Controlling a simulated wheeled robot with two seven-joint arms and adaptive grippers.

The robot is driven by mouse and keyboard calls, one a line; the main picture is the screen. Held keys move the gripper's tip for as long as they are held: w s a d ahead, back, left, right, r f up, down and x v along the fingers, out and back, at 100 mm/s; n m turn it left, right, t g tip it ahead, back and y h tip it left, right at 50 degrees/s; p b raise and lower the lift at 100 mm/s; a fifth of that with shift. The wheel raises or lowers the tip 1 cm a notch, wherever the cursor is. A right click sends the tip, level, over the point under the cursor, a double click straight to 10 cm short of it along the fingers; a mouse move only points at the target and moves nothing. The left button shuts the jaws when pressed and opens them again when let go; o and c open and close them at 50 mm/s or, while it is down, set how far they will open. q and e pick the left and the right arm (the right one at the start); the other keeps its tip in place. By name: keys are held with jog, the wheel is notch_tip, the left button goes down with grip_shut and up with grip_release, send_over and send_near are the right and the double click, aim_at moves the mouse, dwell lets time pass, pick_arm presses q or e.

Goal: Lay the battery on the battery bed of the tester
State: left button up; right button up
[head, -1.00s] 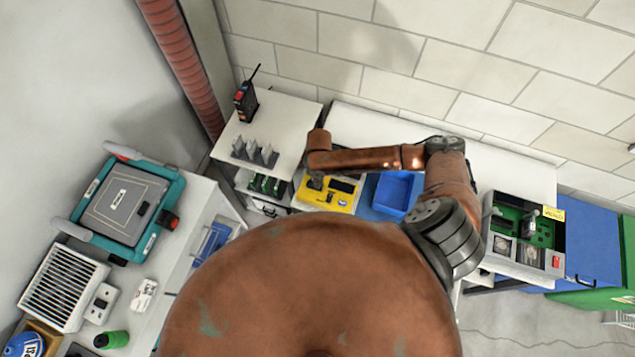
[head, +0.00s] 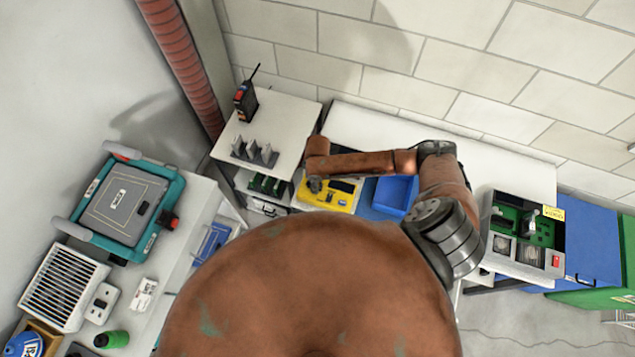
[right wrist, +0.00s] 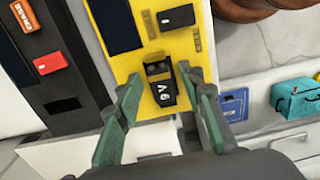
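The yellow tester (head: 345,203) lies on the bench, and its yellow face (right wrist: 182,45) fills the upper middle of the right wrist view. A small black battery marked 9V (right wrist: 163,93) is at the tester's near end, over the battery bed; whether it sits fully flat is hard to tell. My right gripper (right wrist: 162,84) is open, its green fingers on either side of the battery with a visible gap on the left. In the head view my right gripper (head: 315,184) is over the tester's left end, small and partly hidden by its own arm. My left gripper is out of view.
A blue bin (head: 396,194) stands right of the tester. A grey slotted rack (head: 255,152) and a radio (head: 245,101) are on the shelf to the left. A green-panelled device (head: 525,232) stands at the right.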

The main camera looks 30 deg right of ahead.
notch_tip(320, 180, up, 12)
jog(key=shift+r, duration=0.15)
dwell(0.6)
jog(key=shift+s, duration=0.1)
